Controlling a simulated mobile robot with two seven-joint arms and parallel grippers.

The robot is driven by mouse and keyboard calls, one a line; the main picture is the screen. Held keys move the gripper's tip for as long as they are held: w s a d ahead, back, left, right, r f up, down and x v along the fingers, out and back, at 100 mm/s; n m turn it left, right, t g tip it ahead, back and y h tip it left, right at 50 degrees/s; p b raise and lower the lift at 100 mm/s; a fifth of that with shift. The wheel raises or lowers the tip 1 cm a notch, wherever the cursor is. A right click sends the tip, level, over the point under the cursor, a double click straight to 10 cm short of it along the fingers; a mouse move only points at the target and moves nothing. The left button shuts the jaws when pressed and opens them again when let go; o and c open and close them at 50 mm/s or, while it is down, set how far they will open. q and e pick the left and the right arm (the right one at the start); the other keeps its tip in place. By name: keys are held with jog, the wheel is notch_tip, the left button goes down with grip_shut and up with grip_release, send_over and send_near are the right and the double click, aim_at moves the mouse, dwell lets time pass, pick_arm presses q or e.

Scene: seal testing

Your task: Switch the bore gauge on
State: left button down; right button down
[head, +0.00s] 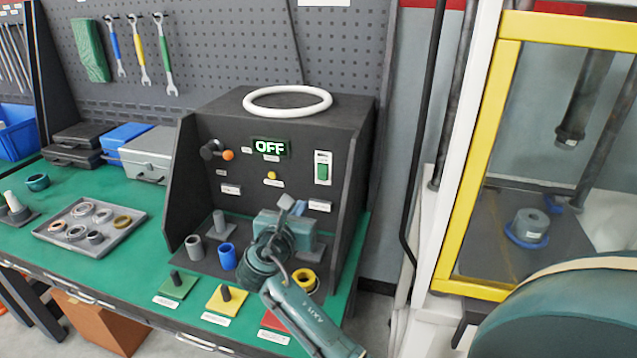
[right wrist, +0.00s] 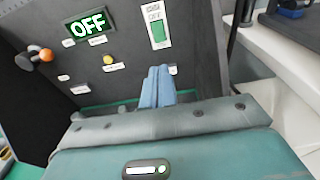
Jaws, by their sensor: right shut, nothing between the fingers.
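The bore gauge is a dark box (head: 345,115) on the green bench, with a white ring (head: 287,102) on top. Its lit display (head: 270,147) reads OFF, and also reads OFF in the right wrist view (right wrist: 90,24). A green switch (head: 322,173) on a white plate sits on the panel's right; it also shows in the right wrist view (right wrist: 158,33). My right gripper (head: 291,203) is shut and empty, in front of the panel below the switch. Its fingertips (right wrist: 158,75) point towards the panel; I cannot tell if they touch it. My left gripper is not in view.
An orange-tipped lever (head: 227,155) and yellow button (head: 271,175) are on the panel. Grey and blue cups (head: 227,256) and coloured pads (head: 227,299) stand before it. A tray of rings (head: 110,245) lies left. A yellow-framed machine (head: 480,150) stands right.

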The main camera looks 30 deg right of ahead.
send_near(322, 178)
jog(key=x, duration=0.5)
jog(key=shift+w+d, duration=0.15)
jog(key=shift+d, duration=0.05)
jog(key=shift+w+d+f, duration=0.1)
jog(key=shift+w+d, duration=0.35)
jog(key=shift+d, duration=0.05)
